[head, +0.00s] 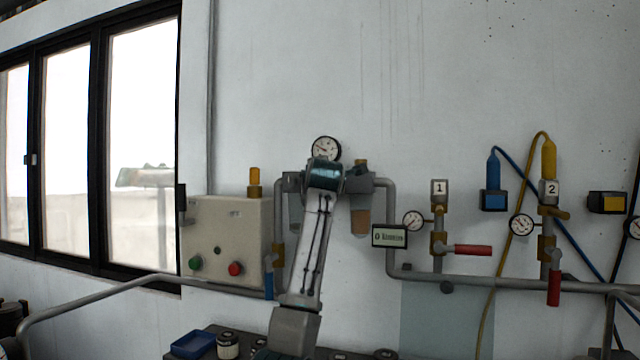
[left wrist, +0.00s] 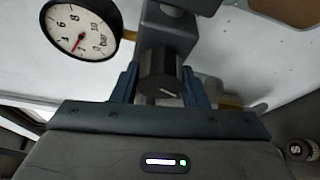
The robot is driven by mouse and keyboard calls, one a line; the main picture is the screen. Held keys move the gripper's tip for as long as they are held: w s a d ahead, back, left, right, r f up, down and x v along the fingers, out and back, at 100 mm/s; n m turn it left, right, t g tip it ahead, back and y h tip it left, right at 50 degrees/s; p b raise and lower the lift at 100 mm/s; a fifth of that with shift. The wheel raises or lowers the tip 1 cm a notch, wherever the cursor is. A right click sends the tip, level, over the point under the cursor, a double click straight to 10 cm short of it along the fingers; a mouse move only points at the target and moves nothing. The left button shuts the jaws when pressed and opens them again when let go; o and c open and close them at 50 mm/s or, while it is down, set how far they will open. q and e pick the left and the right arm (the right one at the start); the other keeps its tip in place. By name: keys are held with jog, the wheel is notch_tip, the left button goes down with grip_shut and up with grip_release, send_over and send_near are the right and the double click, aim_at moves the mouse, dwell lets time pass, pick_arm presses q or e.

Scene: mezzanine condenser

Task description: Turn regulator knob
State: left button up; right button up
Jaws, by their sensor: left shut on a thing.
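The regulator knob (left wrist: 160,88) is a dark ribbed cylinder with a white mark on its end, below a grey regulator body (left wrist: 168,35) in the left wrist view. My left gripper (left wrist: 160,78) is shut on it, with one blue finger on each side. In the head view my left arm rises through the middle, and its teal wrist covers the regulator and knob. The pressure gauge (head: 326,149) shows just above the wrist. It also shows at upper left in the left wrist view (left wrist: 81,30), its red needle pointing down-left. My right gripper is not in view.
A grey control box (head: 225,240) with green and red buttons is left of my arm. A blue tray (head: 193,343) lies on the dark surface below.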

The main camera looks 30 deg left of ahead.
pick_arm(q)
jog(key=shift+n+g+h, duration=0.3)
jog(key=shift+n+h, duration=0.1)
jog(key=shift+n, duration=0.4)
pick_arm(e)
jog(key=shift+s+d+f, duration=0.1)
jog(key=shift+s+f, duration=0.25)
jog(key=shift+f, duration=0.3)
pick_arm(q)
jog(key=shift+f, duration=0.1)
jog(key=o, duration=1)
jog(key=shift+c, duration=0.2)
